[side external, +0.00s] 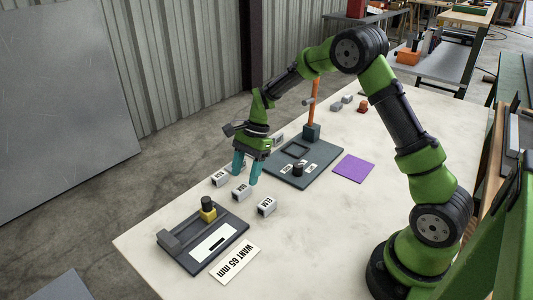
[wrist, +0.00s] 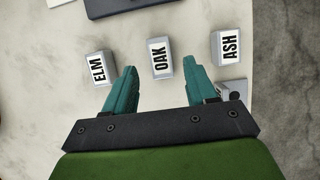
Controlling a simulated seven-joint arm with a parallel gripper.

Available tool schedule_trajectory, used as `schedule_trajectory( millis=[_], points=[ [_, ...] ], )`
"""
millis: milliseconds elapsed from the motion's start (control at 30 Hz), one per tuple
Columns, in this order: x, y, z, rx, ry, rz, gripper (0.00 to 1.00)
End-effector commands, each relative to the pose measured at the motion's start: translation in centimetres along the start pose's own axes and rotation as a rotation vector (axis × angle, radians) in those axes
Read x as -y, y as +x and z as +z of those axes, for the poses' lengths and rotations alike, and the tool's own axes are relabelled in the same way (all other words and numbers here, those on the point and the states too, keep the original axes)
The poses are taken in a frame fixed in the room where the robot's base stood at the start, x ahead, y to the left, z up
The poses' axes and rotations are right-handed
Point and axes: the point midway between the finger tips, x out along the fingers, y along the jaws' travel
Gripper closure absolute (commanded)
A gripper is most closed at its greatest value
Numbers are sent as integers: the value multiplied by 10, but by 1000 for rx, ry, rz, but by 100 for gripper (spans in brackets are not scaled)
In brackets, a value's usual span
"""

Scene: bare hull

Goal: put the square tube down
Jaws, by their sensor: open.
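My gripper (side external: 245,178) is open, its teal fingers pointing down over the table near three labelled grey blocks. No tube shows between the fingers. In the wrist view, the OAK block (wrist: 160,58) lies ahead of the gap between the fingertips, the ELM block (wrist: 99,68) to the left and the ASH block (wrist: 227,47) to the right. A small grey piece with a dark round spot (wrist: 236,93) is partly hidden by the right finger. I cannot tell whether it or any block is the square tube.
A dark fixture (side external: 177,250) with a yellow-and-black knob stands at the front left, beside a "WANT 65 mm" card (side external: 235,264). A dark plate (side external: 309,180) with an orange post (side external: 315,103) lies behind. A purple square (side external: 353,168) lies to the right.

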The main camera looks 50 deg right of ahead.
Motion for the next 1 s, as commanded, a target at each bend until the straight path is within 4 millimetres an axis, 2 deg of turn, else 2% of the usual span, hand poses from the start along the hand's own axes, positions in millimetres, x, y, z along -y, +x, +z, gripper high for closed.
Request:
schedule_trajectory(
  millis=[33, 200, 300, 467, 567, 667, 767, 900, 1000],
  points=[
    [1, -13, 0, -1, 0, -6, 44],
    [1, -49, 0, -2, -1, -5, 44],
    [1, -65, 0, -1, -1, -4, 44],
    [0, -80, 0, -1, -3, -2, 44],
    [-5, -91, 7, -9, -40, -18, 44],
    [-19, -111, 24, -36, -144, -61, 44],
    [-45, -135, 47, -84, -305, -123, 44],
    [-91, -162, 76, -175, -565, -211, 44],
    [-125, -173, 92, -250, -747, -270, 44]
  ],
)
